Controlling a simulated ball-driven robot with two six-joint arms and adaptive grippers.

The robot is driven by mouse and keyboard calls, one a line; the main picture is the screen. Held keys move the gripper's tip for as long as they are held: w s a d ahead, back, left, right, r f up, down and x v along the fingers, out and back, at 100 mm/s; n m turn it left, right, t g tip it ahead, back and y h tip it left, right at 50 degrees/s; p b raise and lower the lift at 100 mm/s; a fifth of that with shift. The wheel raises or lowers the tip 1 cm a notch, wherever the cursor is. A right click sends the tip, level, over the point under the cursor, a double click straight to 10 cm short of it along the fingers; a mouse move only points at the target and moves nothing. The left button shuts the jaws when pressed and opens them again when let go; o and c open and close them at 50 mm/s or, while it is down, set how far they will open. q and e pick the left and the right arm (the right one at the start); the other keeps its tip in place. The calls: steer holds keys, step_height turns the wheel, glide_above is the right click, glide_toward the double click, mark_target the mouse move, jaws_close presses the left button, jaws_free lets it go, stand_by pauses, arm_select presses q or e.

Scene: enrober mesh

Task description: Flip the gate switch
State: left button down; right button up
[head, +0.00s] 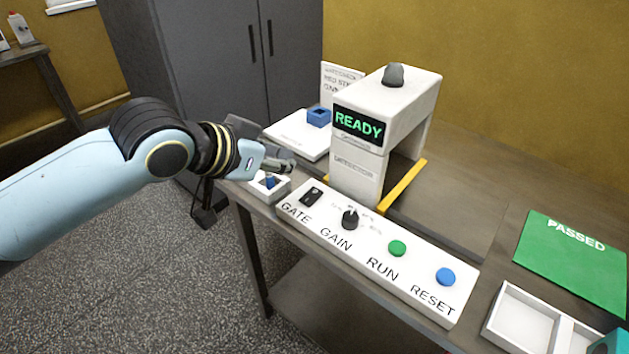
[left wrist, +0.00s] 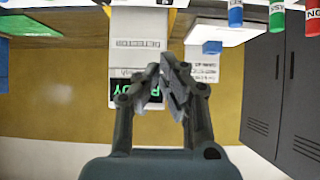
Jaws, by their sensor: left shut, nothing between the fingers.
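The gate switch (head: 312,196) is a small black switch at the left end of a sloped white control panel (head: 440,300), above the word GATE. Which way it is set is too small to tell. My left gripper (head: 289,167) is shut and empty. Its fingertips are above and a little left of the switch in the head view, apart from it. In the left wrist view the fingertips (left wrist: 164,80) are close together in front of the green-lettered display; the switch cannot be made out there. My right gripper does not show.
The panel also has a black GAIN knob (head: 350,219), a green RUN button (head: 397,248) and a blue RESET button (head: 445,276). A white arch (head: 357,177) reading READY stands behind. A small white tray (head: 283,191) lies left of the panel; a green PASSED mat (head: 560,270) lies right.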

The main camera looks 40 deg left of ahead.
arm_select(q)
steer(key=w, duration=0.1)
glide_above(315, 195)
steer(key=f, duration=0.6)
steer(key=shift+s, duration=0.35)
steer(key=f, duration=0.2)
steer(key=shift+w+f, duration=0.2)
steer(key=shift+f, duration=0.1)
steer(key=shift+w+f, duration=0.1)
steer(key=shift+f, duration=0.65)
steer(key=shift+w+f, duration=0.1)
steer(key=shift+f, duration=0.2)
